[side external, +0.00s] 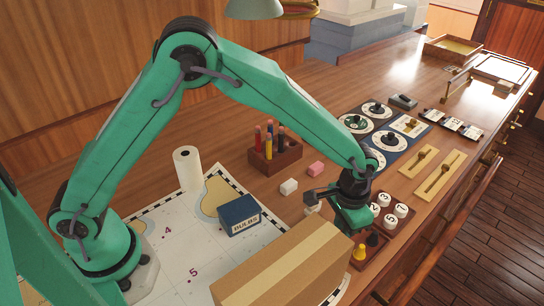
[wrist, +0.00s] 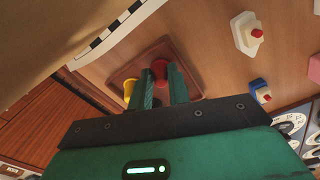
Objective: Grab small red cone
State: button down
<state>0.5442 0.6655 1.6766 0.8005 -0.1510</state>
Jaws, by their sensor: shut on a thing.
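The small red cone (wrist: 160,68) shows in the wrist view between the two fingertips of my gripper (wrist: 162,84), over a shallow brown wooden tray (wrist: 190,60). My gripper is shut on the red cone. In the side view my gripper (side external: 352,218) points down at the tray, and the red cone is hidden there. A yellow cone (wrist: 130,88) is just left of the fingers in the wrist view. It also shows in the side view (side external: 359,252), with a black cone (side external: 373,240) beside it. I cannot tell whether the red cone still touches the tray.
A large cardboard box (side external: 285,265) stands close to the cones, left of my gripper. White numbered pieces (side external: 388,221) are just right of it. A white block (side external: 289,187), a pink block (side external: 316,168), a pen holder (side external: 275,158) and a blue box (side external: 238,214) stand farther back.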

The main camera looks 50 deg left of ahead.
notch_tip(320, 180, up, 10)
jog(key=shift+f, duration=0.15)
dwell(0.4)
dwell(0.4)
